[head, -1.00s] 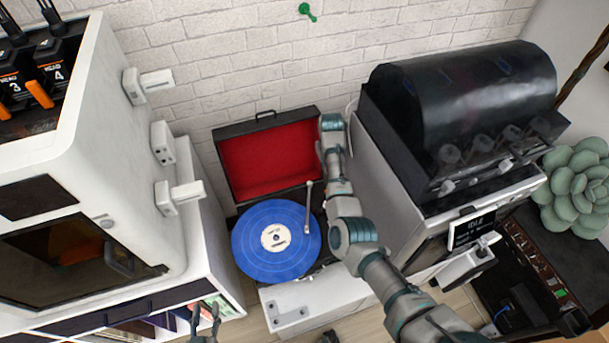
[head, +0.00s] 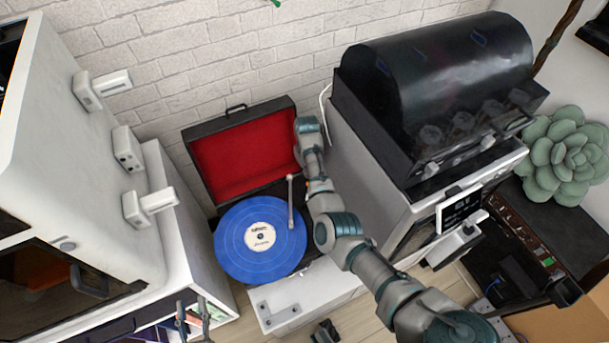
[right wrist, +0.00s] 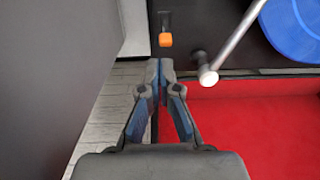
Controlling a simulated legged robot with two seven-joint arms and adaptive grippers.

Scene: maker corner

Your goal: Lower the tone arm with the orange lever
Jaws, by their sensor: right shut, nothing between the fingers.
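The orange lever (right wrist: 165,40) shows in the right wrist view on the dark deck of the record player, just beyond my right gripper's fingertips. My right gripper (right wrist: 164,66) is shut and empty, with a small gap in the picture between its tips and the lever. The silver tone arm (right wrist: 232,42) runs from its round pivot, right of the lever, toward the blue record (right wrist: 298,28). In the head view the tone arm (head: 291,205) lies by the record's right edge; its height is unclear. My left gripper (head: 193,318) is open and empty at the bottom edge.
The player's red-lined lid (head: 240,155) stands open behind the record. A white machine with a black hood (head: 440,85) stands close on the right. A white cabinet (head: 85,180) with handles is on the left. A green succulent (head: 565,155) is far right.

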